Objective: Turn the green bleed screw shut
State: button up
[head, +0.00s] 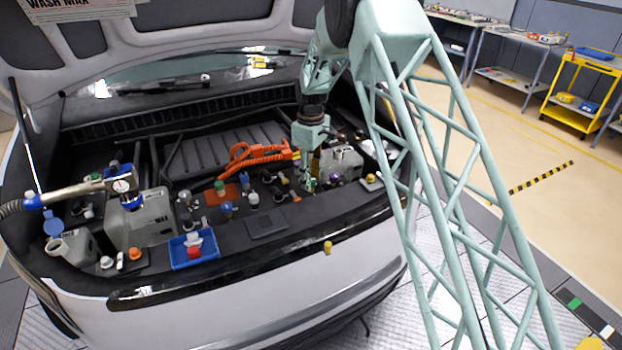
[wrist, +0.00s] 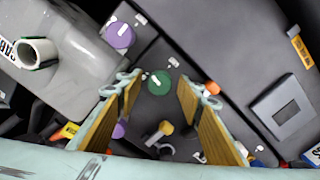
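The green bleed screw (wrist: 159,83) is a round green knob with a pale mark on top, in the upper middle of the wrist view. A small white tag is beside it. My gripper (wrist: 158,91) is open, with its two gold-padded fingers on either side of the screw in the picture and a gap to each side. I cannot tell how far above the screw the fingertips are. In the head view my gripper (head: 312,170) points down into the right part of the engine bay. The screw cannot be made out clearly there.
A purple knob (wrist: 119,36) stands up and left of the screw, and an orange cap (wrist: 213,88) to the right. A yellow cap (wrist: 166,128) shows between the fingers. A grey tank (wrist: 75,60) is at left. A blue tray (head: 193,248) sits at the bay's front.

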jog(key=c, duration=0.8)
jog(key=shift+c, duration=0.2)
jog(key=shift+m, duration=0.6)
jog(key=m+p, duration=0.1)
jog(key=m, duration=0.5)
jog(key=shift+m+p, duration=0.35)
jog(key=shift+m, duration=0.05)
jog(key=m, duration=0.3)
jog(key=shift+m, duration=0.4)
jog(key=shift+m+p, duration=0.4)
jog(key=shift+m, duration=1.6)
